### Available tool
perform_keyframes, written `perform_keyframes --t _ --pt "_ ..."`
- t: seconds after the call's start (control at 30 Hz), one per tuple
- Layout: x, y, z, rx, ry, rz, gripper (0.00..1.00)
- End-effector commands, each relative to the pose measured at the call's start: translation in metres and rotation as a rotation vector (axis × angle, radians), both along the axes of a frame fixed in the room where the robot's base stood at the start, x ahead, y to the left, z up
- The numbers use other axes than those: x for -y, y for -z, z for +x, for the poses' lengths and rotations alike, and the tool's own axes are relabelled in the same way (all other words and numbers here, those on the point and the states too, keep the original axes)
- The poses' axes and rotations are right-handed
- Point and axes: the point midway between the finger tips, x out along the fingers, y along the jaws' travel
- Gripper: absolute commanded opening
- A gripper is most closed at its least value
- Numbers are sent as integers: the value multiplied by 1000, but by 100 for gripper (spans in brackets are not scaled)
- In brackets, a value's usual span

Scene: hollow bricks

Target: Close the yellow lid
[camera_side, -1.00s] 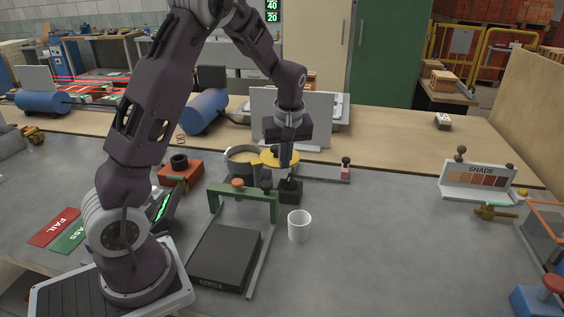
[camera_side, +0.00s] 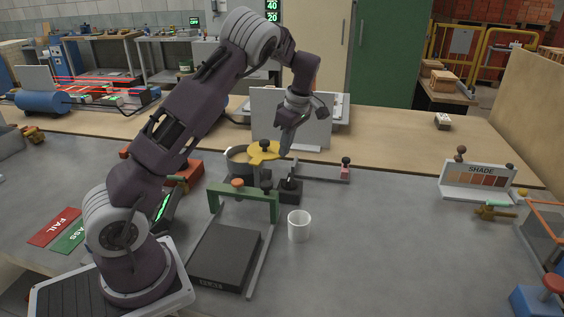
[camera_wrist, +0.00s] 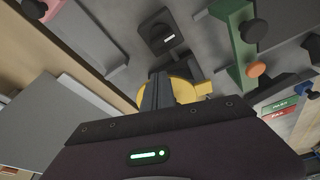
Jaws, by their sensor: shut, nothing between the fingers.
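The yellow lid (camera_side: 263,153) has a dark knob on top and sits at the right side of a grey pot (camera_side: 236,160) in the side view. The pot's left part and opening still show, so the lid covers only part of it. The lid also shows in the wrist view (camera_wrist: 186,92), partly hidden behind my fingers. My gripper (camera_side: 286,152) is shut and empty, its fingertips at the lid's right edge. In the wrist view the closed fingers (camera_wrist: 158,92) overlap the lid; I cannot tell whether they touch it.
A red block (camera_side: 186,176) is left of the pot. The table's right middle is clear.

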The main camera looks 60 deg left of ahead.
Motion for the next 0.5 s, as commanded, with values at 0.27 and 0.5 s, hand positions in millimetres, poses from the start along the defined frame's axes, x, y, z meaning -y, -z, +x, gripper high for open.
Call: perform_keyframes --t 0.27,0.5 --pt "-23 1 1 -3 -263 0 0" --pt "-42 1 -2 -2 -481 1 0"
